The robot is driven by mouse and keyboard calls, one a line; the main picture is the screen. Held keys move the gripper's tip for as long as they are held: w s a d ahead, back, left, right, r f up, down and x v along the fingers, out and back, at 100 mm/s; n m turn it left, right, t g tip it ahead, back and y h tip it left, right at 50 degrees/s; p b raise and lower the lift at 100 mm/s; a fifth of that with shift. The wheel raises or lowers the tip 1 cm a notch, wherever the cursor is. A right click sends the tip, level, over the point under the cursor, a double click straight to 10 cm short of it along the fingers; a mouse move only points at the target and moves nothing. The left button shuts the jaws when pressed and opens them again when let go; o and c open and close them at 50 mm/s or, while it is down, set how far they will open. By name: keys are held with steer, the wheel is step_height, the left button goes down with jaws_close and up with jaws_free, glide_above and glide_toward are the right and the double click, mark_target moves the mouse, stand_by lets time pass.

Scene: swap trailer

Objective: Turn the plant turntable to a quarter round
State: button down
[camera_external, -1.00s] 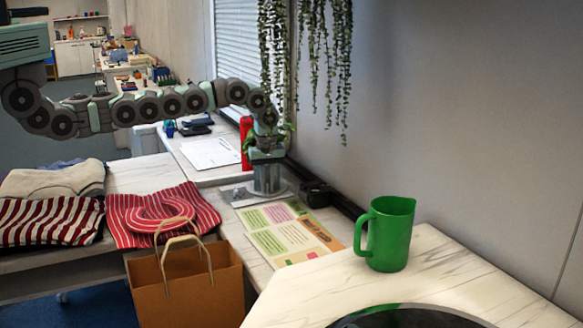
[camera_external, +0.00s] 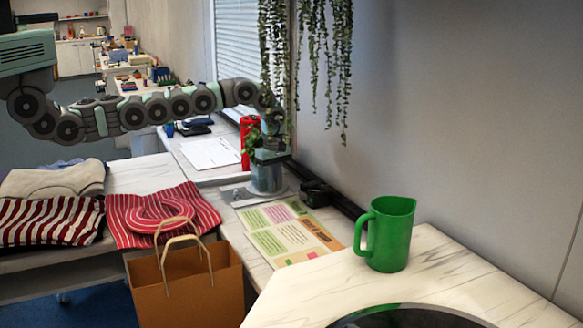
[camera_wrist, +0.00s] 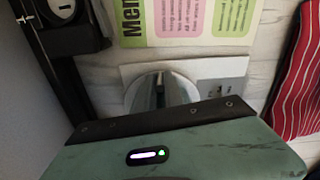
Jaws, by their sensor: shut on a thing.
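My gripper (camera_external: 268,164) points down at the back of the far counter, under the trailing plant. It is shut on a small round grey piece (camera_external: 266,182), which I take to be the turntable. In the wrist view a pale grey round rim (camera_wrist: 178,88) with a dark upright part shows past my gripper's green housing. The housing hides the fingertips and most of the grip. Green leaves (camera_external: 252,140) show beside my wrist; their pot is hidden.
A printed menu sheet (camera_external: 290,232) lies in front of my gripper. A dark rail (camera_external: 337,205) runs along the wall. A red cylinder (camera_external: 247,135) stands behind. A green jug (camera_external: 388,235), paper bag (camera_external: 190,290) and striped cloth (camera_external: 160,213) are nearer.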

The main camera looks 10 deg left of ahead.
stand_by(0.4)
steer(key=c, duration=1.5)
jaws_free()
steer(key=shift+o, duration=0.2)
step_height(320, 180, up, 10)
steer(key=shift+d+f, duration=0.1)
steer(key=shift+d, duration=0.05)
steer(key=shift+r+p, duration=0.45)
steer(key=shift+r, duration=0.1)
